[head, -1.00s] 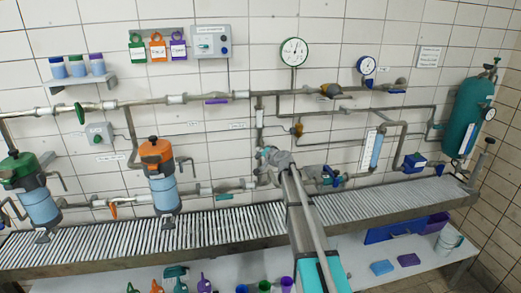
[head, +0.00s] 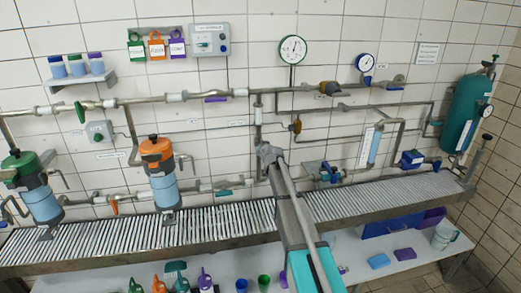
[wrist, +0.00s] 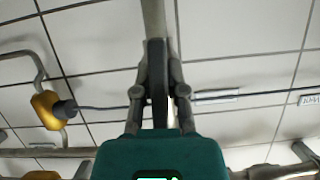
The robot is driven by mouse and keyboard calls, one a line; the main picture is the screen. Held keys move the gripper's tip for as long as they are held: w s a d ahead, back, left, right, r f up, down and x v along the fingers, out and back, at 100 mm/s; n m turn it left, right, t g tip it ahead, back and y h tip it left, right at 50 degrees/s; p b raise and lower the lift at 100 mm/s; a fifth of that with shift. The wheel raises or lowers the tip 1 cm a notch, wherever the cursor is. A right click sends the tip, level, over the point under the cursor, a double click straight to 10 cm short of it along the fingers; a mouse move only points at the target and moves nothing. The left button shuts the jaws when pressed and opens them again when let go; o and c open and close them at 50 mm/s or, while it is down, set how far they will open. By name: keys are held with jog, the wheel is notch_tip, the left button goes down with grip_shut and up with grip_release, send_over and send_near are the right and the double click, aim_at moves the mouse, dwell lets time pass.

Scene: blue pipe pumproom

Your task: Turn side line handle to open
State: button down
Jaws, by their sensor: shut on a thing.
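My gripper (wrist: 158,85) is shut on a narrow dark handle (wrist: 157,70), which lies between its two fingers in the wrist view. The handle lines up with a pale vertical pipe (wrist: 154,18) directly beyond it. I take it for the side line handle; its pivot is hidden.
A yellow valve body (wrist: 45,108) with a dark stem is left of my gripper in the wrist view. A blue valve (head: 328,172) is right of my arm. An orange-topped filter (head: 158,160) stands left. The slatted bench (head: 210,230) runs below.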

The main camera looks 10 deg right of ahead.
jog(key=shift+n, duration=0.5)
jog(key=c, duration=0.7)
grip_release()
jog(key=shift+m, duration=0.4)
